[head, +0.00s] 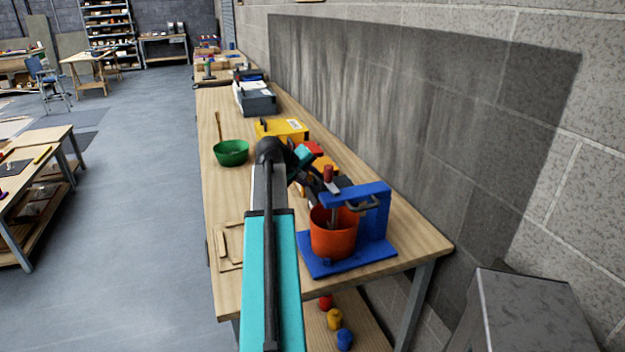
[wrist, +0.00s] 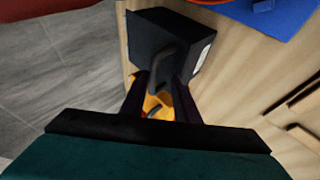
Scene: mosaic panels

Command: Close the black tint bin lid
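The black tint bin (wrist: 165,35) is a dark box with a curved handle and a pale label on its right side in the wrist view. In the head view a dark part of it (head: 343,186) shows behind the mixer stand, largely hidden. I cannot tell how far its lid is open. My gripper (wrist: 162,82) has its two dark fingers apart, with the handle near the tips; I cannot tell whether they touch it. In the head view my gripper (head: 303,168) is over the row of bins, partly hidden by my arm.
A blue stand (head: 372,215) holding an orange bucket (head: 333,240) is close to the right. A yellow bin (head: 283,130), red bin (head: 313,148) and orange bin (head: 325,164) stand beyond. A green bowl (head: 231,152) is at left. The wall runs along the right.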

